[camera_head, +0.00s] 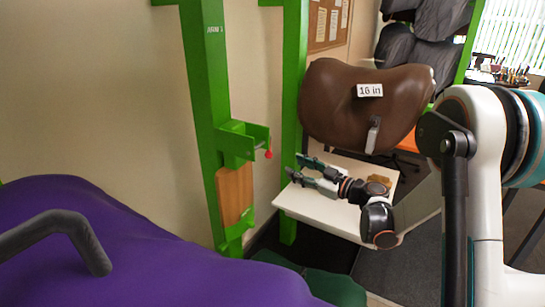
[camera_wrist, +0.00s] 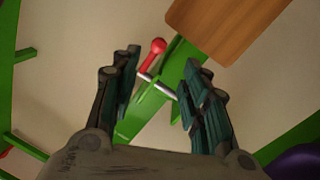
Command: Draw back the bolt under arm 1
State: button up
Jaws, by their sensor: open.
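The bolt's red knob (camera_head: 268,154) shows at the right of a green bracket (camera_head: 238,147) on the left green post. A small label (camera_head: 214,30), too small to read surely, is high on that post. My gripper (camera_head: 293,166) is open and empty, a little right of and below the knob. In the wrist view, the red knob (camera_wrist: 157,46) and the bolt's silver rod (camera_wrist: 160,87) appear between the open fingers of my gripper (camera_wrist: 161,62). I see no contact. How far the fingertips are from the knob is hard to tell.
A wooden board (camera_head: 234,194) hangs below the bracket. A brown saddle (camera_head: 345,100) marked "16 in" is above a white table (camera_head: 300,205) at the right. A purple surface (camera_head: 120,255) fills the lower left. A second green post (camera_head: 291,100) stands behind my gripper.

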jog(key=p+x, duration=0.1)
jog(key=x, duration=1)
jog(key=shift+w, duration=0.15)
